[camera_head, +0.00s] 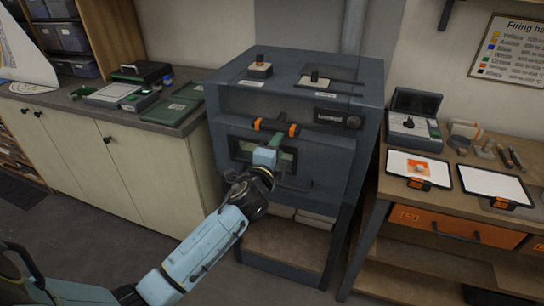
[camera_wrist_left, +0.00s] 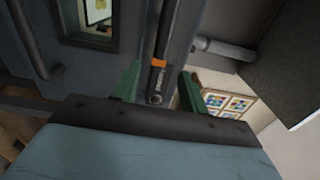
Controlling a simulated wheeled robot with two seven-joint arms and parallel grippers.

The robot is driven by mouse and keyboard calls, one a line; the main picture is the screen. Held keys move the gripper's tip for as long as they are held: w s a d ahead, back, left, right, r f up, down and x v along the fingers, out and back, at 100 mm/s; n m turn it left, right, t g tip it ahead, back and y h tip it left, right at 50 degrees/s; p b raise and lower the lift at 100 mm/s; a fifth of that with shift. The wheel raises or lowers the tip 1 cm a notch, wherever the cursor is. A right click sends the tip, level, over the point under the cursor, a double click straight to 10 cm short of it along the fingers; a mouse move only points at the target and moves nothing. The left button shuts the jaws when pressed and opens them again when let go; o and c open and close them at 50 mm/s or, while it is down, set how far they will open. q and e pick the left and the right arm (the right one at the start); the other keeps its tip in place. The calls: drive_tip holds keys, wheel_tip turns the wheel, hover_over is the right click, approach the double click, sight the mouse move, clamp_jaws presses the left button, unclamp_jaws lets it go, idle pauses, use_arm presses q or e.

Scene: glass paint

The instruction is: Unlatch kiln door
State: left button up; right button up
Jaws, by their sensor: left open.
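The blue-grey kiln (camera_head: 350,165) stands in the middle of the head view, its door apparently shut. A dark latch bar with orange bands (camera_head: 292,130) crosses the upper part of the door front. My left gripper (camera_head: 277,139) is open just in front of the latch, its fingers partly hidden by the wrist. In the left wrist view the latch bar (camera_wrist_left: 158,80) with an orange band lies between the two green fingers (camera_wrist_left: 128,82). I cannot tell whether they touch it. The door window (camera_head: 287,158) is partly covered by my arm. My right gripper is not in view.
A bar handle (camera_head: 295,187) sits low on the door. A counter (camera_head: 60,115) with trays and boxes is at the left. A workbench (camera_head: 455,205) with white boards and tools is close at the right. Open floor (camera_head: 90,245) lies in front.

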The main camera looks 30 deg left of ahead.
use_arm(q)
drive_tip(key=shift+s+d, duration=0.15)
drive_tip(key=shift+s, duration=0.85)
drive_tip(key=shift+s+d, duration=0.1)
drive_tip(key=shift+s, duration=0.85)
drive_tip(key=s+f+n+g+h+b, duration=0.1)
drive_tip(key=s+f+n+g, duration=0.3)
drive_tip(key=f, duration=0.9)
drive_tip(key=s+d+f+g+b, duration=0.15)
drive_tip(key=s+f, duration=0.45)
drive_tip(key=f, duration=0.8)
drive_tip(key=s+a+f+n+g+h+b, duration=0.15)
drive_tip(key=s+f+g, duration=0.35)
drive_tip(key=f, duration=0.8)
drive_tip(key=s+d+f+n+g+b, duration=0.1)
drive_tip(key=s+f, duration=0.5)
drive_tip(key=s, duration=0.6)
drive_tip(key=s+d+f+n+g+b, duration=0.1)
drive_tip(key=s+f+n+g, duration=0.2)
drive_tip(key=s+f, duration=0.4)
drive_tip(key=s+d+f+n+g+b, duration=0.1)
drive_tip(key=s+f+n, duration=0.3)
drive_tip(key=s, duration=1.2)
wheel_tip(320, 180, down, 3)
drive_tip(key=shift+s+d+f+g, duration=0.2)
drive_tip(key=shift+s+g, duration=0.1)
drive_tip(key=shift+g, duration=0.35)
drive_tip(key=shift+n, duration=0.25)
